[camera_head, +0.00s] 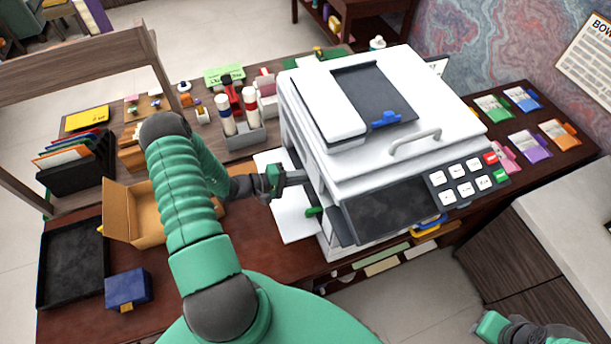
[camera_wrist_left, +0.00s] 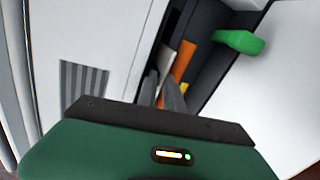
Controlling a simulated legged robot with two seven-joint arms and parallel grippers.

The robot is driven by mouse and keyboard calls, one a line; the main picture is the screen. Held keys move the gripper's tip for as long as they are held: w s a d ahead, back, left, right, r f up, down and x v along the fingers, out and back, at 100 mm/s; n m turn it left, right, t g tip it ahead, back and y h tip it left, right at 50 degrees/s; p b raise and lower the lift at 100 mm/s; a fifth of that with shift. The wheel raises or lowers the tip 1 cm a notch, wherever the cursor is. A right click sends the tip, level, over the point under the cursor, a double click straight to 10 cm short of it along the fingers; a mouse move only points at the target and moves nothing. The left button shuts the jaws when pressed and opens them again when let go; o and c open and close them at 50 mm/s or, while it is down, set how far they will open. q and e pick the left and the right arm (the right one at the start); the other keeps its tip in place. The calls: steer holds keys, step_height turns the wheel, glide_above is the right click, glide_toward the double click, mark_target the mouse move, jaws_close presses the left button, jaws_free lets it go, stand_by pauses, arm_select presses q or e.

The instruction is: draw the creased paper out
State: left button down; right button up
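A white printer (camera_head: 365,100) stands on the desk, its left side open. My left gripper (camera_head: 300,177) reaches in at that side. In the left wrist view, its two dark fingers (camera_wrist_left: 162,88) point into a dark slot, with a narrow gap between them. An orange strip (camera_wrist_left: 184,62) shows just beyond the fingers. A green lever (camera_wrist_left: 240,42) sits to their right; it also shows in the head view (camera_head: 314,211).
A white tray or sheet (camera_head: 292,218) sticks out left of the printer. Behind my left arm are an open cardboard box (camera_head: 118,212) and a holder with marker-like bottles (camera_head: 247,135). A black tray (camera_head: 72,265) and blue box (camera_head: 128,287) lie at left.

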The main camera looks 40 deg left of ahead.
arm_select(q)
steer(key=shift+s+a+f, duration=0.1)
steer(key=shift+s+a, duration=0.35)
steer(key=shift+s, duration=0.4)
steer(key=s+a, duration=0.1)
steer(key=s, duration=0.2)
steer(key=s+a, duration=0.1)
steer(key=s, duration=0.1)
steer(key=shift+s+a+b, duration=0.1)
steer(key=shift+a+b, duration=0.25)
steer(key=s+a+b, duration=0.1)
steer(key=s+a, duration=0.2)
steer(key=s, duration=0.3)
steer(key=shift+s+a, duration=0.15)
steer(key=shift+s, duration=0.1)
step_height(320, 180, up, 3)
steer(key=shift+r+p, duration=0.1)
steer(key=shift+p, duration=0.75)
steer(key=shift+s, duration=0.1)
